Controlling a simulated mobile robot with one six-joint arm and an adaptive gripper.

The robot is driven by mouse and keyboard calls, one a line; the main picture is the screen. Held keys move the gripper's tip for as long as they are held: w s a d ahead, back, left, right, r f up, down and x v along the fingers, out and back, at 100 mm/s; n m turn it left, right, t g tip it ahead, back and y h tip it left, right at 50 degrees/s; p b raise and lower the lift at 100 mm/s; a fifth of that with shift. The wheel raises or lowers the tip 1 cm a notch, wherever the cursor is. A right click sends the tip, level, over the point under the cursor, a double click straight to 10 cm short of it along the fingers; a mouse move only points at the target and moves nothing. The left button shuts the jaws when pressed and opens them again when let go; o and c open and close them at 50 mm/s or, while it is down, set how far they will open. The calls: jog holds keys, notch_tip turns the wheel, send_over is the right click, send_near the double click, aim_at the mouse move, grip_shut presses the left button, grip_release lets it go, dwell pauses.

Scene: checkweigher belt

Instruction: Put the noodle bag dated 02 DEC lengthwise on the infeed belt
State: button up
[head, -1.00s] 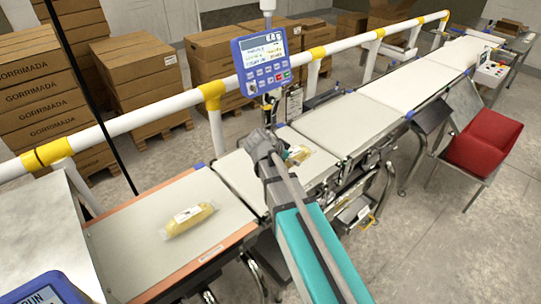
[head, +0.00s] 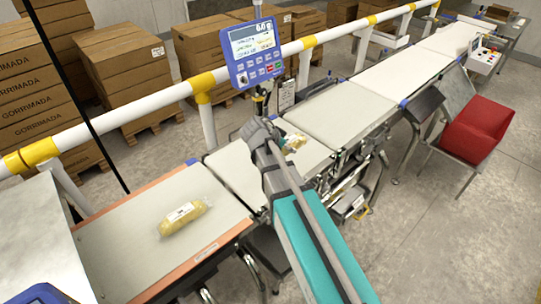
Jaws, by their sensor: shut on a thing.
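My gripper (head: 262,137) is over the pale belt section below the blue display, seen from behind along my arm. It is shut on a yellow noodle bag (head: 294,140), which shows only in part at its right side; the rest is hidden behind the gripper. I cannot tell whether this bag touches the belt. Another clear bag of yellow noodles (head: 186,216) with a white label lies on the orange-edged belt section (head: 120,240) at the left. The dates on both bags are too small to read.
Pale belt sections (head: 345,125) continue to the upper right, mostly clear. A red chair (head: 477,130) stands at the right. Stacked cartons (head: 120,70) stand behind the rail.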

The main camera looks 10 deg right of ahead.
jog(key=w+d, duration=0.2)
jog(key=d, duration=1)
jog(key=shift+w+d+r+n, duration=0.2)
jog(key=shift+d+n, duration=0.1)
jog(key=shift+d, duration=0.1)
jog(key=w+a+f+b, duration=0.8)
jog(key=a, duration=0.1)
jog(key=shift+w+f, duration=0.2)
jog(key=shift+w, duration=0.05)
jog(key=shift+w+a+f+b, duration=0.25)
jog(key=shift+a+f+b, duration=0.05)
jog(key=shift+f+b, duration=0.05)
jog(key=shift+w+a+f+b, duration=0.25)
jog(key=shift+f+b, duration=1.75)
jog(key=shift+f, duration=0.1)
